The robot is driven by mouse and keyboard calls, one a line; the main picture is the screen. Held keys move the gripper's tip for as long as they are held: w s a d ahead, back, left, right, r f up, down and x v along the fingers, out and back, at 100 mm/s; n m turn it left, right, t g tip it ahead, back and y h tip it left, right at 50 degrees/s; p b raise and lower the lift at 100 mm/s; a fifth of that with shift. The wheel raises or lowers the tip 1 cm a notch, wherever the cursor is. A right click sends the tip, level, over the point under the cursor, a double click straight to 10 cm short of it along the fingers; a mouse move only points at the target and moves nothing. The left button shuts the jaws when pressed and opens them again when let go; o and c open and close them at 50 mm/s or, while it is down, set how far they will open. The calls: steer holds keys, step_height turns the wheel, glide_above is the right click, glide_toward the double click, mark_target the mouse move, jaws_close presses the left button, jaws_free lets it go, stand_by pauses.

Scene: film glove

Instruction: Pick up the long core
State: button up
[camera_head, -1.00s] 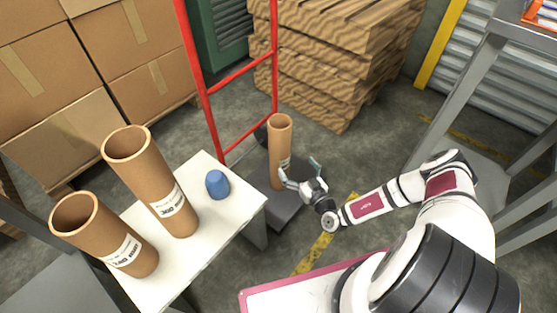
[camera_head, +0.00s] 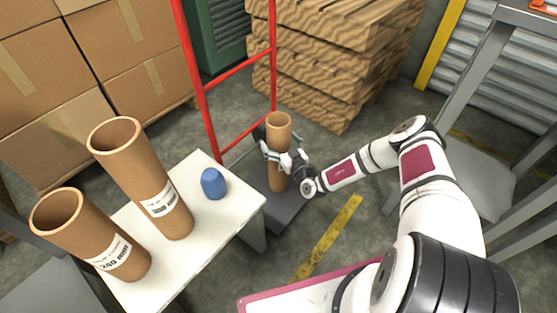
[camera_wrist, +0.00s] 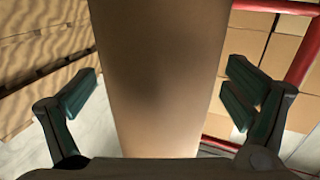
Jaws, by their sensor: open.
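A tall brown cardboard core (camera_head: 277,180) stands upright on the dark platform of the red hand truck in the head view. My gripper (camera_head: 275,150) is at its upper half, with a finger on either side of it. In the wrist view the core (camera_wrist: 160,80) fills the middle between my open fingers, with a gap on each side, and my gripper (camera_wrist: 160,100) is not closed on it. Two more brown cores with white labels, a taller one (camera_head: 140,175) and a shorter one (camera_head: 85,235), stand on the white table at the left.
The white table (camera_head: 225,215) also holds a blue cylinder-like object (camera_head: 213,184). The red hand truck frame (camera_head: 210,110) rises behind the platform (camera_head: 285,212). Stacked boxes (camera_head: 60,80) and a wooden stack (camera_head: 330,60) stand behind. A grey rack (camera_head: 455,95) is at the right.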

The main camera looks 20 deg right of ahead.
steer(key=shift+w, duration=0.2)
steer(key=c, duration=1.9)
steer(key=shift+o, duration=0.2)
steer(key=shift+r, duration=0.1)
